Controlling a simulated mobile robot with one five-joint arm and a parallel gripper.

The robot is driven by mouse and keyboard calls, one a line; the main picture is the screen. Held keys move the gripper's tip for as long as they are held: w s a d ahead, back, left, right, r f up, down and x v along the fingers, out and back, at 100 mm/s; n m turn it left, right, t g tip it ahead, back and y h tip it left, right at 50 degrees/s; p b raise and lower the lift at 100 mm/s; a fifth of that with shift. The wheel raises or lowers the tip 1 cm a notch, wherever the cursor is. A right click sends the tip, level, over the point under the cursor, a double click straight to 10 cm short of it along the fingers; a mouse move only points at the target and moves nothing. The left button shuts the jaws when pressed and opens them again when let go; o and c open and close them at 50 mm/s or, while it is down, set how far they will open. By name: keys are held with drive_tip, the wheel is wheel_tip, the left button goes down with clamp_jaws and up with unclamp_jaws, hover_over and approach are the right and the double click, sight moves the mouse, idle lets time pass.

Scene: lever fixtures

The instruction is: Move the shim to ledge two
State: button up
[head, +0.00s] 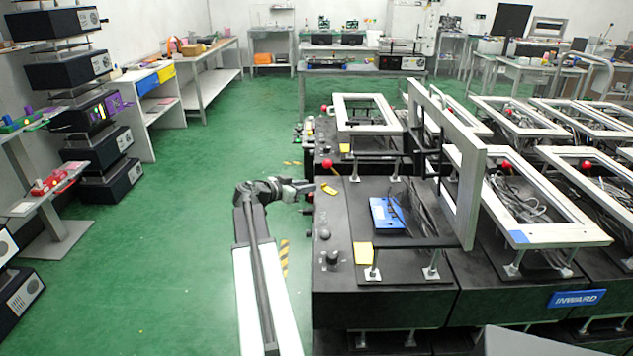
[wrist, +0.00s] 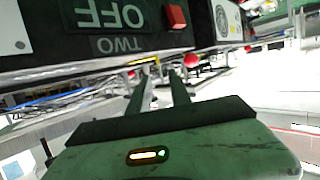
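In the wrist view, which is upside down, my gripper (wrist: 161,73) points at the front of a black fixture. Its two dark fingers are apart, with nothing seen between them. A dark panel (wrist: 68,60) carries the words "OFF" and "TWO" upside down. A small red block (wrist: 175,17) sits beside the lettering, clear of the fingers; I cannot tell whether it is the shim. In the head view my gripper (head: 308,187) is at the left edge of the black fixture bench (head: 385,300). No ledge can be told apart for certain there.
A red ball knob (head: 311,163) stands close above my gripper in the head view. A tilted white frame (head: 465,190) stands on the bench, beside a blue box (head: 386,213). More framed fixtures fill the right. The green floor (head: 190,220) to the left is open.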

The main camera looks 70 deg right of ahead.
drive_tip(key=p+v, duration=0.1)
drive_tip(key=v, duration=0.4)
drive_tip(key=shift+a, duration=0.1)
drive_tip(key=w+a+f+n+t+y, duration=0.2)
drive_tip(key=w+a+f+n, duration=0.2)
drive_tip(key=w+a, duration=0.45)
drive_tip(key=w+a+f+n+t+y, duration=0.25)
drive_tip(key=w+a+f, duration=0.2)
drive_tip(key=a, duration=0.75)
drive_tip(key=w+a+f+n+t+y, duration=0.1)
drive_tip(key=w+a+f+n+y, duration=0.2)
drive_tip(key=w+a, duration=0.55)
drive_tip(key=a+f+n+y, duration=0.2)
drive_tip(key=a+n, duration=0.4)
drive_tip(key=a, duration=1.3)
drive_tip(key=a+f+n+y, duration=0.3)
drive_tip(key=a+n, duration=0.4)
drive_tip(key=a, duration=1.2)
drive_tip(key=shift+s+a+y, duration=0.25)
drive_tip(key=shift+a+y, duration=0.15)
drive_tip(key=shift+y, duration=0.05)
drive_tip(key=shift+s+f+t, duration=0.1)
drive_tip(key=shift+t, duration=0.15)
